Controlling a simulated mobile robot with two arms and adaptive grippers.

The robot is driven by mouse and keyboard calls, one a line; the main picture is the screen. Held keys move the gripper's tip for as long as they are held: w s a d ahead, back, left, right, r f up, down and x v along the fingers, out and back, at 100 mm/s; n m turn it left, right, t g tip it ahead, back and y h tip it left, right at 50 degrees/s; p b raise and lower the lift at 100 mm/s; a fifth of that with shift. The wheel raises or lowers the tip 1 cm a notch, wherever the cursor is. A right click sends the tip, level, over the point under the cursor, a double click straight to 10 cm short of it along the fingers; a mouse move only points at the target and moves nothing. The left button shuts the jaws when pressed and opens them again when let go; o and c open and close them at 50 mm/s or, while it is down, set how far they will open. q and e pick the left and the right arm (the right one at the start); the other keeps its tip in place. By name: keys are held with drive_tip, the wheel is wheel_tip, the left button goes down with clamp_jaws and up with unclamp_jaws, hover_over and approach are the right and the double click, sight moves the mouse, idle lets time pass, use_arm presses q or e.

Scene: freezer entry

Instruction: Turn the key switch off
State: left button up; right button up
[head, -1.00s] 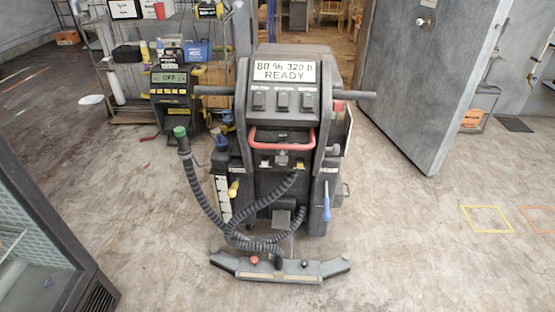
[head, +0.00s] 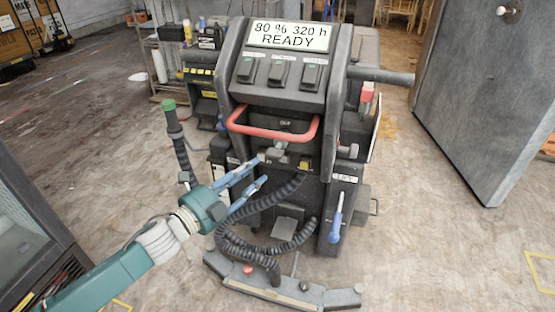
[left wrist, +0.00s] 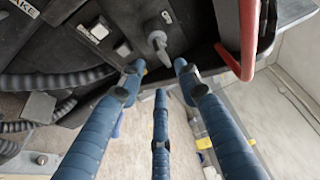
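The cleaning machine (head: 300,105) stands in the middle of the head view, its display (head: 289,36) lit with "80 % 320 h READY". The grey key switch (left wrist: 160,44) shows on the machine's dark panel in the left wrist view, its bow sticking out. In the head view the key switch (head: 280,147) is small, below the red handle, and its angle is unclear. My left gripper (head: 262,170) has blue fingers, spread and empty, just below and left of the key. In the left wrist view the fingers (left wrist: 160,75) point at the key, apart from it. My right gripper is not in view.
The red handle (head: 272,134) arches just above the key. Black ribbed hoses (head: 252,228) loop below my fingers. A green-topped wand (head: 176,128) stands left, and a blue-handled lever (head: 336,228) is at lower right. Open floor lies around the machine.

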sight(275, 152)
use_arm(q)
drive_tip(key=x, duration=0.8)
drive_tip(key=shift+w+b, duration=0.25)
drive_tip(key=shift+b, duration=0.1)
drive_tip(key=shift+x, duration=0.8)
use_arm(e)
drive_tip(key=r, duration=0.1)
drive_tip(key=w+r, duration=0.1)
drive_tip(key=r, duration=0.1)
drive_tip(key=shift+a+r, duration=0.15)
use_arm(q)
drive_tip(key=shift+r, duration=0.1)
drive_tip(key=shift+c, duration=0.5)
clamp_jaws()
